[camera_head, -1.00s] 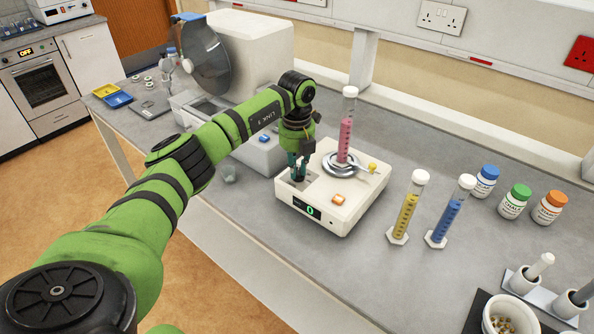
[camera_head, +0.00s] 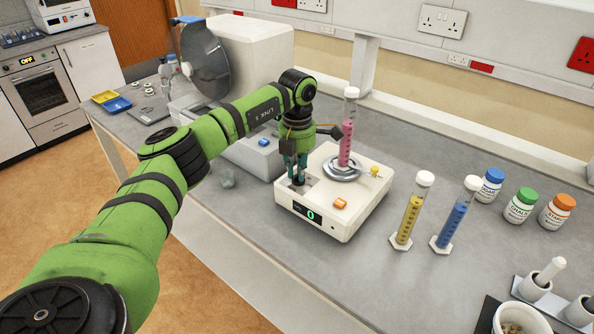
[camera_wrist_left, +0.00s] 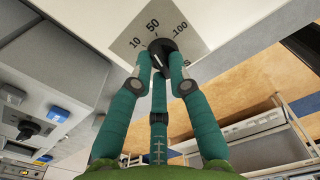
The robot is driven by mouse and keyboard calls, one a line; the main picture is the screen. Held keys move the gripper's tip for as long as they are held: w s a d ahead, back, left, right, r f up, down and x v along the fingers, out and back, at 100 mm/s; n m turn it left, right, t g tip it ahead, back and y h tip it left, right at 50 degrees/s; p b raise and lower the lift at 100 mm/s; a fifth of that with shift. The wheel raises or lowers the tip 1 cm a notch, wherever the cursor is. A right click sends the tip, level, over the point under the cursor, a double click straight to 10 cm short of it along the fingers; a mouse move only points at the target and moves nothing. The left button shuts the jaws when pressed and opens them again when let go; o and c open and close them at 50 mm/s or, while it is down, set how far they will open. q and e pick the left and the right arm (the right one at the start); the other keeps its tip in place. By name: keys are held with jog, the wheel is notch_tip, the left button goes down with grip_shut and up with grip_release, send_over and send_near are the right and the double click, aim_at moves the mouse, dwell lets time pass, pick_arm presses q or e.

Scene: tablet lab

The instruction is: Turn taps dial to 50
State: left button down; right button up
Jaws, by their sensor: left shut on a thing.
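The taps machine (camera_head: 350,215) is a white box on the bench with a lit green 0 on its front display (camera_head: 309,214). Its black dial (camera_wrist_left: 160,47) shows in the left wrist view, on a grey plate (camera_wrist_left: 122,22) marked 10, 50 and 100. My left gripper (camera_head: 298,181) points down over the machine's left part and is shut on the dial; its teal fingers also show in the left wrist view (camera_wrist_left: 161,66). They hide the dial in the head view, and I cannot tell which mark it points to. My right gripper is not in view.
A cylinder of pink powder (camera_head: 346,143) stands on the machine's round metal holder, near the gripper. An orange button (camera_head: 340,203) is on the machine's top. Yellow (camera_head: 409,218) and blue (camera_head: 456,221) cylinders stand to the right.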

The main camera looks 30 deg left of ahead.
pick_arm(q)
jog(key=shift+m, duration=0.8)
jog(key=c, duration=1.2)
grip_release()
jog(key=shift+r, duration=0.15)
notch_tip(320, 180, up, 12)
jog(key=shift+f, duration=0.1)
jog(key=shift+f, duration=0.1)
